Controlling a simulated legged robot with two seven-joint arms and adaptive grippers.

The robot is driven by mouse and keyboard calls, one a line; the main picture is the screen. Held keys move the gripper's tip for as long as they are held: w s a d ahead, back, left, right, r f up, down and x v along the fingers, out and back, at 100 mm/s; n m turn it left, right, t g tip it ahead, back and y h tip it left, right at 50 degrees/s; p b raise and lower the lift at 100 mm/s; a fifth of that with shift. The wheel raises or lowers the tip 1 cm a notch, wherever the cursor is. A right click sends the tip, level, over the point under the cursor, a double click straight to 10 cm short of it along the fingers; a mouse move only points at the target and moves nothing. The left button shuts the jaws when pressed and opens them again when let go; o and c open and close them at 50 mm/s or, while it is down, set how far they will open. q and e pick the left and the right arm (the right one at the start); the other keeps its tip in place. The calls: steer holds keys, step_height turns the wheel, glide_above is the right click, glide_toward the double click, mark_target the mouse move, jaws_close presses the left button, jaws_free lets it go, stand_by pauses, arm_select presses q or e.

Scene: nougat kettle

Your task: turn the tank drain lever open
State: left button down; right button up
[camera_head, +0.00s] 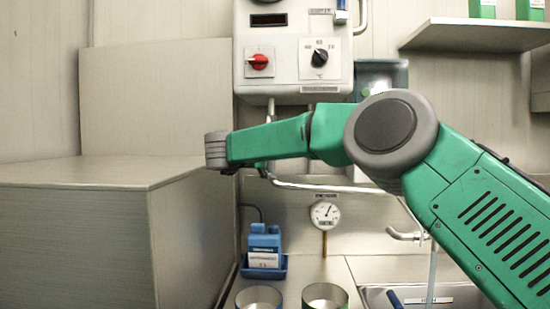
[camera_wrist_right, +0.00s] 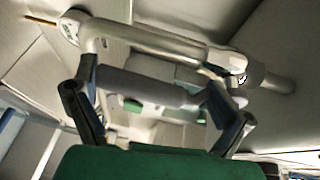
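My right arm crosses the head view from the right, and its grey end joint is beside the tank-like metal box (camera_head: 75,240). The right gripper is mostly hidden behind that arm there. In the right wrist view my right gripper (camera_wrist_right: 158,105) is open, its two dark fingers spread wide. A bent metal tube (camera_wrist_right: 150,44) with a joint at its right crosses just beyond the fingertips. A darker grey bar (camera_wrist_right: 150,88) lies across the gap between the fingers; I cannot tell whether it is the drain lever or whether the fingers touch it. My left gripper is not in view.
A control box (camera_head: 290,90) with a red knob (camera_head: 258,62) hangs above my arm. Below are a round dial gauge (camera_head: 325,213), a blue bottle (camera_head: 264,240) in a tray, two open cans (camera_head: 325,296) and a sink. A shelf (camera_head: 480,35) is at upper right.

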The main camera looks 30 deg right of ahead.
steer(key=shift+m+t+h, duration=0.4)
steer(key=shift+h, duration=0.1)
steer(key=r, duration=0.9)
steer(key=shift+s, duration=0.3)
step_height(320, 180, down, 7)
steer(key=w+y, duration=0.1)
steer(key=w, duration=0.1)
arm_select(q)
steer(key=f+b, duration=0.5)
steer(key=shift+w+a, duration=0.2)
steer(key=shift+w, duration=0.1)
arm_select(e)
steer(key=f+v, duration=0.2)
steer(key=v, duration=1.5)
steer(key=shift+a+n+g, duration=0.3)
steer(key=shift+n+g, duration=0.1)
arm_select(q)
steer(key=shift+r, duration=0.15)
arm_select(e)
steer(key=shift+w+f, duration=0.1)
